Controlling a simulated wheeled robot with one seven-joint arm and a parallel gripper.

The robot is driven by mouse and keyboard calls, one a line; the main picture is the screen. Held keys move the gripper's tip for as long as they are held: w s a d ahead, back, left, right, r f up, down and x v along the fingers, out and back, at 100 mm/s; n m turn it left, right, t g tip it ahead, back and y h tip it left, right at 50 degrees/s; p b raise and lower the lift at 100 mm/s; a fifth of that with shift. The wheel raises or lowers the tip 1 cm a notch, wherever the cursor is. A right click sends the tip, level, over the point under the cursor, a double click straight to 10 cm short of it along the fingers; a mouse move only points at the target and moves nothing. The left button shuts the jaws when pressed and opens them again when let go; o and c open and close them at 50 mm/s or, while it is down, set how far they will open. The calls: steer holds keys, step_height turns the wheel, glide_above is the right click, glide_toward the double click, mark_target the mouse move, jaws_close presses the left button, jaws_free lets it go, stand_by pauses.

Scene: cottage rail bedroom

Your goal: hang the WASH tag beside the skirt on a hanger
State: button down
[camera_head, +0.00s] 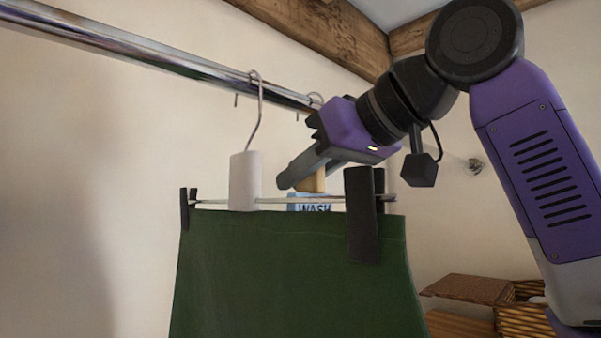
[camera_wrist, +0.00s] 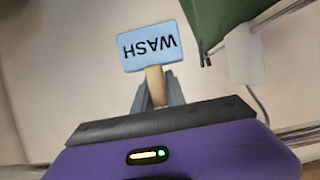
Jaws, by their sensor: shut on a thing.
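The blue WASH tag (camera_head: 311,206) shows just behind the hanger bar in the head view, its lower part hidden by the skirt. My gripper (camera_head: 308,182) is shut on the tag's tan wooden part. In the wrist view the tag (camera_wrist: 151,46) appears upside down, with its tan stem between my fingers (camera_wrist: 157,92). The green skirt (camera_head: 290,270) hangs from dark clips on a hanger (camera_head: 245,180) with a white block and a wire hook over the rail. In the wrist view the skirt (camera_wrist: 222,18) and white block (camera_wrist: 246,60) are right of the tag, apart from it.
The metal rail (camera_head: 160,60) runs from upper left toward the wall. Woven baskets (camera_head: 480,290) stand at lower right. The space left of the skirt is clear.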

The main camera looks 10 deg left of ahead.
steer(key=shift+f, duration=0.4)
stand_by(0.6)
steer(key=c, duration=1.3)
jaws_free()
steer(key=b+v, duration=0.2)
steer(key=v, duration=0.5)
steer(key=shift+s+d+r, duration=0.2)
steer(key=shift+s+d, duration=0.05)
steer(key=shift+d, duration=0.05)
